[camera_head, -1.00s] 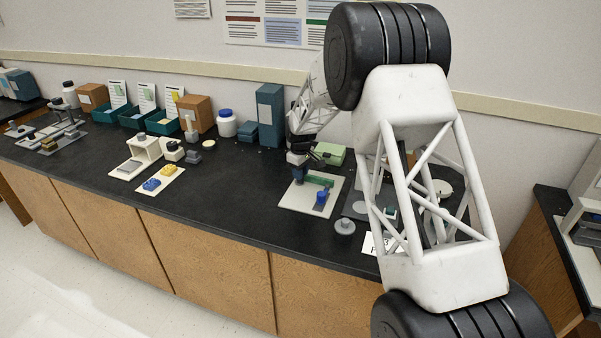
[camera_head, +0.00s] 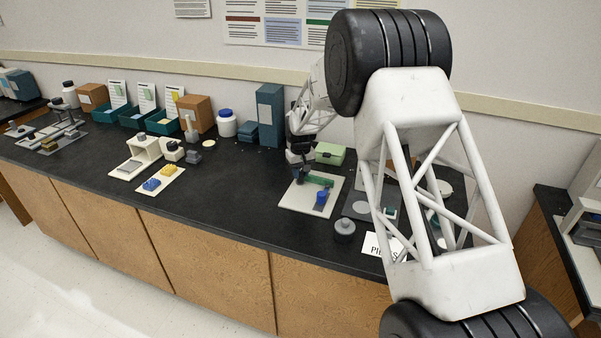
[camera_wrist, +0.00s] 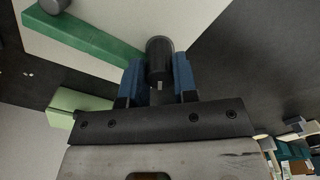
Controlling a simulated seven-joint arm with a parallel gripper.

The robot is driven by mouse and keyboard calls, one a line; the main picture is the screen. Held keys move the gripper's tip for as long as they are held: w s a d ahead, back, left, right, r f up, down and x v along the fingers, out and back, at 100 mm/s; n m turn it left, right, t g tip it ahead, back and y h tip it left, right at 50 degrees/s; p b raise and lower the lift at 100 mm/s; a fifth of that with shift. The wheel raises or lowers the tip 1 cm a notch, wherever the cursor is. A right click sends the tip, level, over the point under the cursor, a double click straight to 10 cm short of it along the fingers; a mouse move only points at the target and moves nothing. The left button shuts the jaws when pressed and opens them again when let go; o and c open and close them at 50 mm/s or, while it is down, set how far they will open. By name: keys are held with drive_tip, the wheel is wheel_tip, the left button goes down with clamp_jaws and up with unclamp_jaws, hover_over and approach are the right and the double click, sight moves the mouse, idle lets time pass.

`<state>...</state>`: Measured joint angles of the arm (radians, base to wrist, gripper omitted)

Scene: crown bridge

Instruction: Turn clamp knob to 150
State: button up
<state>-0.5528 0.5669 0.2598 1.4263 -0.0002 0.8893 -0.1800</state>
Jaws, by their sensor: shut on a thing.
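A black cylindrical clamp knob (camera_wrist: 160,55) with a small white mark near its lower end sits between the blue fingers of my gripper (camera_wrist: 160,80) in the wrist view. My gripper is shut on it. A green bar (camera_wrist: 85,38) of the clamp fixture runs beside it over a pale base plate (camera_wrist: 125,70). In the head view my gripper (camera_head: 300,179) is down at the left end of the green bar (camera_head: 319,180) on the white base plate (camera_head: 300,203). The knob is hidden there by the gripper. No angle scale can be read.
A blue part (camera_head: 321,198) stands on the plate right of my gripper. A light green box (camera_head: 329,153) stands behind. A grey round knobbed piece (camera_head: 344,228) lies near the front edge. Bare black bench (camera_head: 235,195) lies to the left.

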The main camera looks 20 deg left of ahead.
drive_tip(key=o, duration=0.9)
drive_tip(key=shift+o, duration=0.2)
drive_tip(key=shift+r, duration=0.15)
drive_tip(key=shift+r, duration=3.75)
